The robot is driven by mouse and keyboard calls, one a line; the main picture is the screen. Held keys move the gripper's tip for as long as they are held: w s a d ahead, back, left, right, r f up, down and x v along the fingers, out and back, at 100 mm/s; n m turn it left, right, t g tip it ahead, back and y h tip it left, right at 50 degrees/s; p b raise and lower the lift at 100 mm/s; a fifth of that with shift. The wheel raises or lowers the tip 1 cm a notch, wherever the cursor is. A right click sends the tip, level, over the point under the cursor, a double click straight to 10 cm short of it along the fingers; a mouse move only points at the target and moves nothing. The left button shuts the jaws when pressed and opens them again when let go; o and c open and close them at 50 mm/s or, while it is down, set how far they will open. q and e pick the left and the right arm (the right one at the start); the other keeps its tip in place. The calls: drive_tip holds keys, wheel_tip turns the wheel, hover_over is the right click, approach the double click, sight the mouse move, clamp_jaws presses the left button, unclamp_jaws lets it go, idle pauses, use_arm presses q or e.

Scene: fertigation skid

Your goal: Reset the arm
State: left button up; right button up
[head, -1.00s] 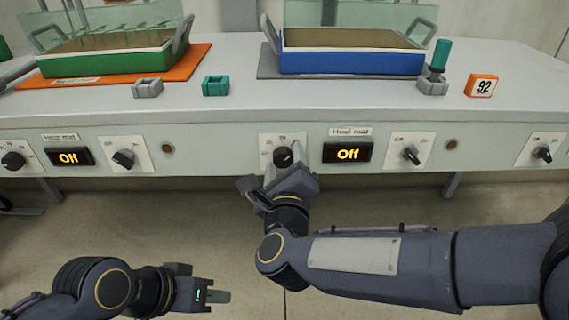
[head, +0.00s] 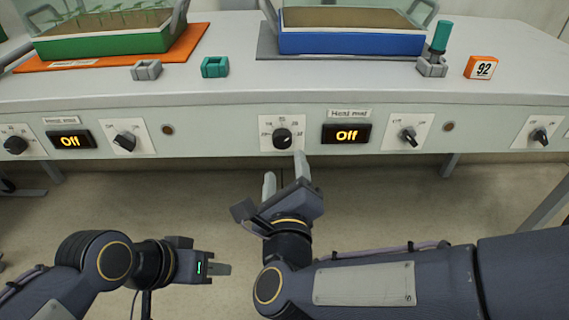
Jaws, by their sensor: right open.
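My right gripper (head: 285,176) is open and empty. Its two pale fingers point up at the front panel, just below a black dial (head: 283,137) on a white scale plate, apart from the dial's knob. My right arm reaches in from the right edge below the panel. My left gripper (head: 222,269) is at the lower left, over the floor, well away from the panel and pointing right. Its fingers are seen edge-on, so their opening cannot be told. Nothing shows in it.
The bench front (head: 220,140) carries several more knobs and two displays reading "Off" (head: 347,134). On top are a green tray (head: 105,44), a blue tray (head: 350,43), small blocks and an orange "92" tag (head: 481,67). The floor below is clear.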

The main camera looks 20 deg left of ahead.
idle(0.3)
drive_tip(key=w+d+r+n+g+y+p, duration=0.1)
drive_tip(key=d+n+g+y, duration=0.1)
drive_tip(key=d+n, duration=0.45)
drive_tip(key=w+d+r+n+g+y+p, duration=0.1)
drive_tip(key=d+r+n+g, duration=0.1)
drive_tip(key=d+n, duration=0.45)
drive_tip(key=s+d+f+n+g+h+p, duration=0.1)
drive_tip(key=s+d+f+n+g+h, duration=0.1)
drive_tip(key=s+d+f+n+g, duration=0.5)
drive_tip(key=s+d+f+n+g+h, duration=0.15)
drive_tip(key=s+d+f, duration=0.25)
drive_tip(key=s+d, duration=0.65)
wheel_tip(320, 180, up, 38)
drive_tip(key=p, duration=3.8)
drive_tip(key=shift+w+d+f+n+t+h, duration=0.25)
drive_tip(key=shift+w+d+n+t+h, duration=0.1)
drive_tip(key=shift+o, duration=0.3)
drive_tip(key=shift+f, duration=0.1)
